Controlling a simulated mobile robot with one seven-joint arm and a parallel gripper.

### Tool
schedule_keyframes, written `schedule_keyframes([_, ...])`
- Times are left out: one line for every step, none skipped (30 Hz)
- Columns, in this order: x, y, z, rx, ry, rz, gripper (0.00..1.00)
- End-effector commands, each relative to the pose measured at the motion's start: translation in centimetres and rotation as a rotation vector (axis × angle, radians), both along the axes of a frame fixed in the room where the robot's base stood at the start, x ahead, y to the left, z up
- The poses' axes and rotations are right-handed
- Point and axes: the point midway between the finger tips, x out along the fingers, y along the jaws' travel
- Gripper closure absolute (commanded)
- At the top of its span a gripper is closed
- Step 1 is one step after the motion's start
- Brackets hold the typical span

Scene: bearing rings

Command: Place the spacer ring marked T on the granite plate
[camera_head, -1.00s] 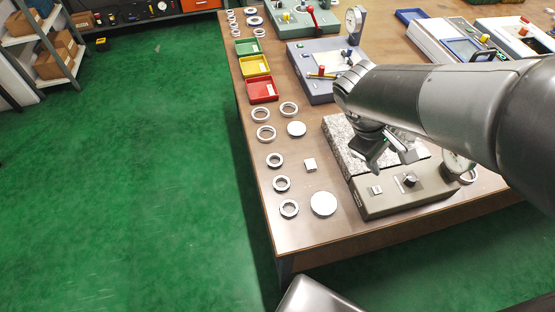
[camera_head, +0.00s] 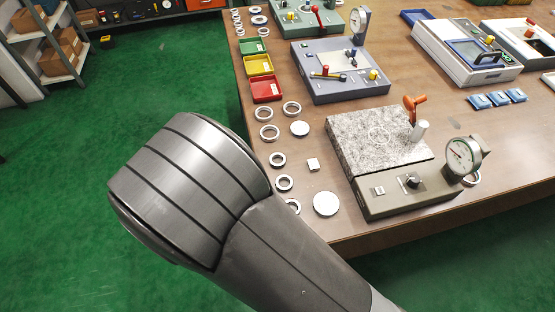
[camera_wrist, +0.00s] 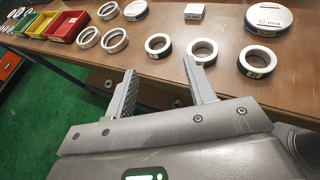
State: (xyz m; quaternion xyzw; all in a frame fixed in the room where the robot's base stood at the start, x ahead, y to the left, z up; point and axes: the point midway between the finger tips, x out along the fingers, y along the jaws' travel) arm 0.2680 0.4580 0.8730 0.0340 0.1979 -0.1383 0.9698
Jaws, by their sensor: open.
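Several metal spacer rings lie along the table's near-left edge. In the wrist view, three stand in a row: a left ring (camera_wrist: 158,46), a middle ring (camera_wrist: 204,53) and a right ring (camera_wrist: 257,62), with small dark side labels. I cannot read which bears T. The granite plate (camera_head: 350,128), speckled grey with a faint circle marking, sits on a grey-brown gauge base in the head view; no ring rests on it. My gripper (camera_wrist: 160,67) is open and empty, just off the table edge before these rings. In the head view it is hidden by my arm.
A dial gauge (camera_head: 463,155), an orange handle (camera_head: 414,106) and a white cylinder (camera_head: 420,131) stand by the plate. A large disc (camera_wrist: 269,20) and a small block (camera_wrist: 194,12) lie behind the rings. Red (camera_head: 266,90), yellow and green trays stand further along the edge.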

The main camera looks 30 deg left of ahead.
Motion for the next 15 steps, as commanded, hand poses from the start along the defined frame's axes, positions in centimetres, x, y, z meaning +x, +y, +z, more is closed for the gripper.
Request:
schedule_keyframes([-0.3,0.3,-0.3,-0.01,-0.006,0.015,0.5])
schedule_keyframes([-0.2,0.4,-0.4,-0.013,-0.008,0.021,0.5])
schedule_keyframes([0.0,0.3,-0.6,-0.017,-0.01,0.024,0.5])
schedule_keyframes([0.4,0.3,-0.8,-0.018,-0.012,0.025,0.5])
schedule_keyframes([0.8,0.2,-0.9,-0.018,-0.012,0.024,0.5])
schedule_keyframes([1.4,0.0,-1.2,-0.019,-0.01,0.024,0.5])
schedule_keyframes([1.9,-0.2,-1.4,-0.019,-0.01,0.023,0.5])
schedule_keyframes([2.3,-0.3,-1.6,-0.018,-0.01,0.022,0.5])
schedule_keyframes([2.9,-0.5,-1.8,-0.018,-0.011,0.023,0.5])
schedule_keyframes([3.3,-0.6,-2.0,-0.018,-0.011,0.023,0.5])
schedule_keyframes([3.6,-0.6,-2.2,-0.017,-0.01,0.023,0.5])
schedule_keyframes([3.9,-0.7,-2.3,-0.016,-0.009,0.023,0.5])
schedule_keyframes([4.1,-0.8,-2.4,-0.016,-0.009,0.024,0.5])
schedule_keyframes([4.3,-0.8,-2.5,-0.016,-0.009,0.024,0.5])
schedule_keyframes([4.5,-0.9,-2.6,-0.016,-0.009,0.024,0.5])
